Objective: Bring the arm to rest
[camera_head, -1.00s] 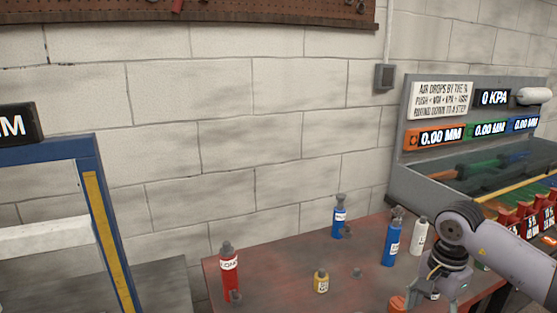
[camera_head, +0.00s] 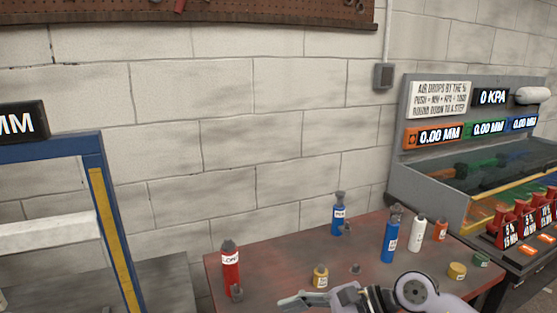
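My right arm comes in from the lower right, and its gripper (camera_head: 292,300) points left over the front of the red table (camera_head: 285,263). The gripper lies sideways at the bottom edge of the view, partly cut off, and I cannot tell whether its fingers are apart. I see nothing held in it. A small yellow bottle (camera_head: 321,275) stands just behind it. My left gripper is not in view.
On the table stand a red bottle (camera_head: 230,268), blue bottles (camera_head: 338,215) (camera_head: 390,238), a white bottle (camera_head: 418,234), an orange bottle (camera_head: 440,231) and a yellow tin (camera_head: 457,271). A blue frame (camera_head: 112,215) stands left. A grey bench with displays (camera_head: 434,135) is right.

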